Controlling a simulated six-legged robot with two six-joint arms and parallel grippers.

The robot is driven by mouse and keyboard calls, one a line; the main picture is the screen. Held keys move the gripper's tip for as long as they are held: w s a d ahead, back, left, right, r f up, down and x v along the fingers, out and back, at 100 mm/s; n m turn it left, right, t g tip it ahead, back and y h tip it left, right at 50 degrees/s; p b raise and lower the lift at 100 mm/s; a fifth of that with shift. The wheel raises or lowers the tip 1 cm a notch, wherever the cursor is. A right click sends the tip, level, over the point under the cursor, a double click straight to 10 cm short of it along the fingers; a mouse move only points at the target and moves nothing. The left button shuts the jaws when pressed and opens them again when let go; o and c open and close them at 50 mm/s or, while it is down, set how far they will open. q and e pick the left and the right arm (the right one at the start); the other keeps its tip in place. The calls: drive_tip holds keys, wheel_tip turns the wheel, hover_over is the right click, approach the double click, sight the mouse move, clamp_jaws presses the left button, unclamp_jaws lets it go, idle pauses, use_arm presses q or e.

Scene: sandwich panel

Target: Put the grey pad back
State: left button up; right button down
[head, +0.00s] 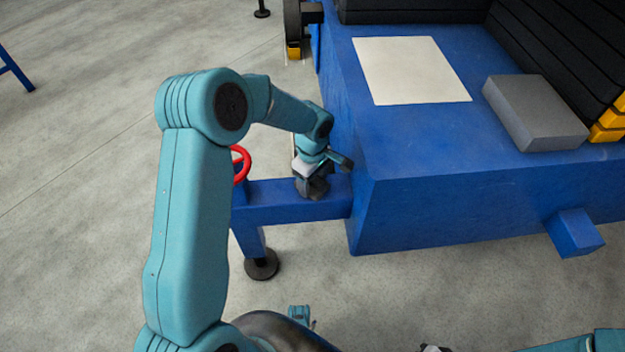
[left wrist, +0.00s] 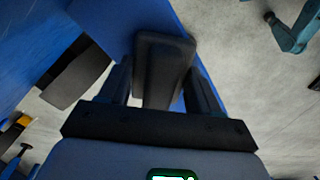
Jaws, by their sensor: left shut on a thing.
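A grey block-shaped pad (head: 535,112) lies flat on the blue bench top (head: 415,135) at the right of the head view, beside a pale flat rectangle (head: 410,70). My left gripper (head: 317,180) is well to the left of the pad, low beside the bench, over a blue side beam. It is shut on a dark grey rounded block (left wrist: 163,68), which sits between both fingers in the left wrist view. The block's lower end is hard to make out. At the bottom edge of the head view, only a sliver of what may be my right gripper (head: 434,348) shows.
Black stacked slabs (head: 560,50) with yellow blocks (head: 607,128) stand behind the pad. A red handwheel (head: 241,164) is just left of my left gripper. A blue stub (head: 575,233) sticks out of the bench front. The concrete floor in front is mostly clear.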

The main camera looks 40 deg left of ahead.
use_arm(q)
drive_tip(key=o, duration=0.5)
drive_tip(key=shift+f, duration=0.1)
drive_tip(key=o, duration=0.4)
drive_tip(key=shift+o, duration=0.2)
drive_tip(key=shift+r, duration=0.25)
wheel_tip(320, 180, up, 12)
drive_tip(key=p, duration=0.2)
drive_tip(key=shift+p, duration=0.4)
drive_tip(key=shift+s+f, duration=0.1)
drive_tip(key=shift+s, duration=0.05)
